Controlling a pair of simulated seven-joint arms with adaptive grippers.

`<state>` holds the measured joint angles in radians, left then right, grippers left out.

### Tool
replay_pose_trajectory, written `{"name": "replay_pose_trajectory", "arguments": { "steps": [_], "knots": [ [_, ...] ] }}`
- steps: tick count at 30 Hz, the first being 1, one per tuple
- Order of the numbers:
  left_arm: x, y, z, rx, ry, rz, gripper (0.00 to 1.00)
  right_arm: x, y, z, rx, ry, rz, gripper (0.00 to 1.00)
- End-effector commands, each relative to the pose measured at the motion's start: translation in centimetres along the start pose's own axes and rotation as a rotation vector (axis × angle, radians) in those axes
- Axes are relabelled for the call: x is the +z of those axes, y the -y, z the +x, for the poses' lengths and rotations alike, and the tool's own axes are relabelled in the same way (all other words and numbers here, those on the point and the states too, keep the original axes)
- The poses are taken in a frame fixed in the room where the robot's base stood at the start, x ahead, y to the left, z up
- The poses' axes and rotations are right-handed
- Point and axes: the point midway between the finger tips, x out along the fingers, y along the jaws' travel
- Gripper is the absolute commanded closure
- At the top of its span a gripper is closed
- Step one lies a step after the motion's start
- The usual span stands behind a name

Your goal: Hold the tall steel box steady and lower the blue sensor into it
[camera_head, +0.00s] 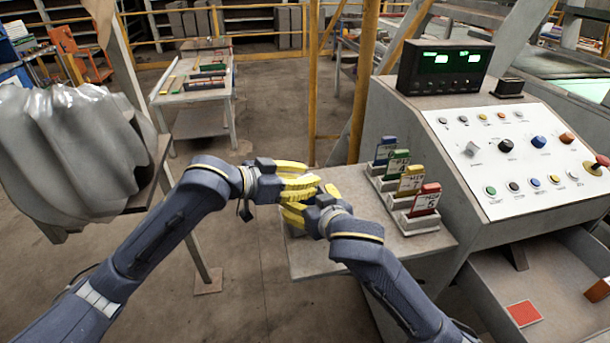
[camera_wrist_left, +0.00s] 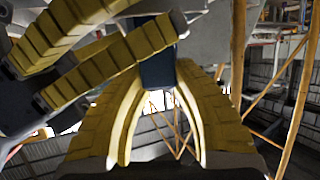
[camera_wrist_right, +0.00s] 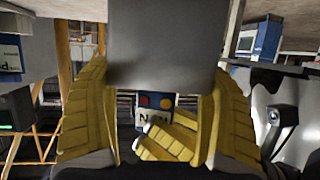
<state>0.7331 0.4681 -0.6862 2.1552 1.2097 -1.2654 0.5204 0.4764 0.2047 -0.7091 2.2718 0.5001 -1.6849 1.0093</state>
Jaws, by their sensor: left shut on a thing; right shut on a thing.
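My left gripper (camera_head: 297,180) and my right gripper (camera_head: 298,212) are close together over the front of the grey table. My left gripper, also in the left wrist view (camera_wrist_left: 158,100), is shut on the dark blue sensor (camera_wrist_left: 158,66). The sensor's labelled face with coloured dots shows in the right wrist view (camera_wrist_right: 153,106). My right gripper (camera_wrist_right: 158,105) is shut on the grey steel box (camera_wrist_right: 165,45), which fills the space between its fingers. In the head view the fingers hide most of both things. I cannot tell whether the sensor's end is inside the box.
Several coloured tagged cards (camera_head: 410,180) stand in holders on the grey table (camera_head: 312,262), just right of the grippers. A control console (camera_head: 510,150) stands beyond them. A grey ribbed part (camera_head: 75,150) is at the left. The floor (camera_head: 265,290) between is clear.

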Motion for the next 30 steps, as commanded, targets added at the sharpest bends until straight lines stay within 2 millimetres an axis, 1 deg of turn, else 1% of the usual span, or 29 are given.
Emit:
{"name": "replay_pose_trajectory", "arguments": {
  "steps": [16,30],
  "knots": [
    [2.6,0.0,1.0,-0.001,0.010,0.000,1.00,-0.1,0.0,0.0,-0.001,-0.003,0.002,0.58],
    [4.9,0.2,1.8,-0.004,0.020,0.003,1.00,-0.8,0.0,-0.2,-0.002,-0.019,0.012,0.58]
  ]
}}
